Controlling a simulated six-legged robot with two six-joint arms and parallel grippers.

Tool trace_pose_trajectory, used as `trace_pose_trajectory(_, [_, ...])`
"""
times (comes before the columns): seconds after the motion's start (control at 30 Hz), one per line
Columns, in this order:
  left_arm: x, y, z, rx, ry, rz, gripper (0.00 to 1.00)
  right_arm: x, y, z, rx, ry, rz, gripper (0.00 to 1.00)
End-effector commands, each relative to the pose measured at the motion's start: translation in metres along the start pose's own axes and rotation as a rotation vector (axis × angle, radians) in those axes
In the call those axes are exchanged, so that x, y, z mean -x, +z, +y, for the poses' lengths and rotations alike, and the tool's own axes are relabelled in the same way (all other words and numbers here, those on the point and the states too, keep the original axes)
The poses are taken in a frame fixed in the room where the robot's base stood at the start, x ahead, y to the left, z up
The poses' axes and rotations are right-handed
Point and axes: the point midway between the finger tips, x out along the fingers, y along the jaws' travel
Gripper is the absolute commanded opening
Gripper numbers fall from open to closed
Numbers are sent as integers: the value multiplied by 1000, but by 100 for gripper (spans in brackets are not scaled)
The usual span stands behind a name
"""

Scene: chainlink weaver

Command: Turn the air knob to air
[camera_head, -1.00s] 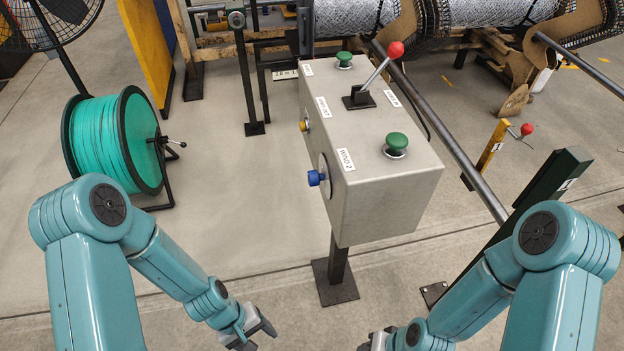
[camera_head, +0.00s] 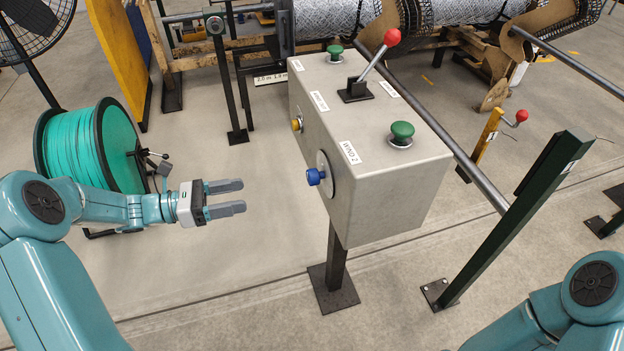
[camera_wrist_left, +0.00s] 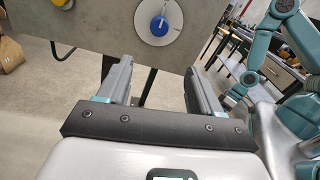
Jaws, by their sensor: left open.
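The blue knob (camera_head: 315,176) sits on a pale round dial on the left side face of a grey control box (camera_head: 390,190). In the left wrist view the blue knob (camera_wrist_left: 159,26) shows above and between the fingers, on its white dial, apart from them. I cannot read any air mark on the dial. My left gripper (camera_head: 240,198) is open and empty, pointing right, to the left of the blue knob with a clear gap. My right arm shows at the lower right, but its gripper is out of view.
The box also bears a yellow knob (camera_head: 297,124), green buttons (camera_head: 401,133) and a red-tipped lever (camera_head: 391,38). A green reel (camera_head: 95,150) stands behind my left arm. A dark green post (camera_head: 520,220) stands right of the box. The floor below the left gripper is clear.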

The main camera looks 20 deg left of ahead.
Motion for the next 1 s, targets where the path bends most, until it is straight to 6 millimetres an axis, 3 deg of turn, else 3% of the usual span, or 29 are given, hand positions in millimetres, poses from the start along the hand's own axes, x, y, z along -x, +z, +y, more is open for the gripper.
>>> trace_pose_trajectory(0.17, [-2, 9, 2, 1, 14, -32, 65, 0, 0, 0, 0, 0, 0, 43])
trace_pose_trajectory(0.7, [-119, 11, 3, 1, 13, -28, 65, 4, 0, -2, 0, 0, 0, 43])
trace_pose_trajectory(1.0, [-152, 12, 5, 0, 14, -27, 65, 5, 0, -2, 0, 0, 0, 43])
